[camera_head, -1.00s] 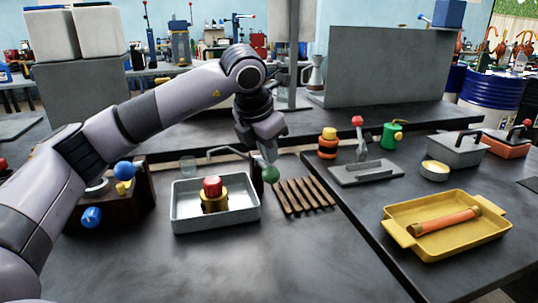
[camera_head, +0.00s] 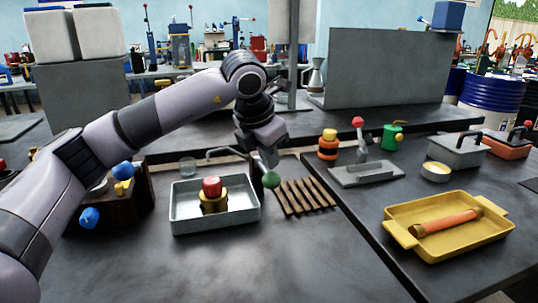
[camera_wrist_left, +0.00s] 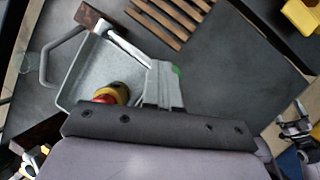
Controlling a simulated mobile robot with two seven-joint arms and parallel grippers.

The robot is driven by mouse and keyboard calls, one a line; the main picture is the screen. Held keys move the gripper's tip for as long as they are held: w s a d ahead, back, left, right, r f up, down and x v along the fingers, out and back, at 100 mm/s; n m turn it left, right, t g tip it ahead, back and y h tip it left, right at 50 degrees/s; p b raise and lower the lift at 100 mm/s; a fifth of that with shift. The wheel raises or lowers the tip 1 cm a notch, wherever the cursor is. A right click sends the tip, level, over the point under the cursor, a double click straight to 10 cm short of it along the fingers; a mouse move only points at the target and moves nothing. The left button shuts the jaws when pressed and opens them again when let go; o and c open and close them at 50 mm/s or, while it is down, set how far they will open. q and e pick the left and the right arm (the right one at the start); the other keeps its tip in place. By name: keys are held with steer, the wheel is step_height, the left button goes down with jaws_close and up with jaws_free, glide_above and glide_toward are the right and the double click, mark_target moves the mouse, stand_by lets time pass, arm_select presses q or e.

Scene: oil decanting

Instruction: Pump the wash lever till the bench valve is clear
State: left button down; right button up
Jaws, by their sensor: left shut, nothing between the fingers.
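The wash lever's green knob (camera_head: 271,180) shows at the right edge of a grey metal tray (camera_head: 215,225). The bench valve (camera_head: 213,193), with a red top and yellow body, stands upright in the tray; I cannot tell how clean it is. A thin grey spout (camera_head: 222,151) reaches over the tray from the back. My left gripper (camera_head: 268,160) points down, shut and empty, just above the green knob. In the left wrist view its fingers (camera_wrist_left: 165,88) overlap the knob (camera_wrist_left: 177,71) and partly hide it; I cannot tell if they touch. My right gripper is not in view.
A slatted wooden rack (camera_head: 304,197) lies right of the tray. A dark box with blue knobs (camera_head: 123,169) is left of it, under my left arm. A yellow tray (camera_head: 450,247) with an orange tube stands on the right. The bench front is clear.

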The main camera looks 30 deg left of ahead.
mark_target(265, 170)
arm_select(q)
steer(key=shift+s+d+f+b, duration=0.15)
steer(key=shift+f+b, duration=0.15)
steer(key=shift+f, duration=0.1)
steer(key=shift+s+d+f+b, duration=0.1)
steer(key=shift+d+f+b, duration=0.05)
steer(key=shift+f+b, duration=0.2)
stand_by(0.6)
stand_by(0.5)
steer(key=shift+w+a+r+p, duration=0.3)
steer(key=shift+a+r+p, duration=0.05)
steer(key=shift+r+p, duration=0.6)
steer(key=shift+w+a+r+p, duration=0.4)
steer(key=shift+r+p, duration=0.45)
steer(key=shift+r, duration=0.15)
steer(key=shift+w+a+r+p, duration=0.25)
steer(key=shift+a+r+p, duration=0.1)
steer(key=shift+r+p, duration=0.6)
steer(key=r+p, duration=0.1)
steer(key=w+a+r+p, duration=0.1)
steer(key=r+p, duration=0.2)
steer(key=shift+w+a+r, duration=0.2)
steer(key=shift+a+r, duration=0.1)
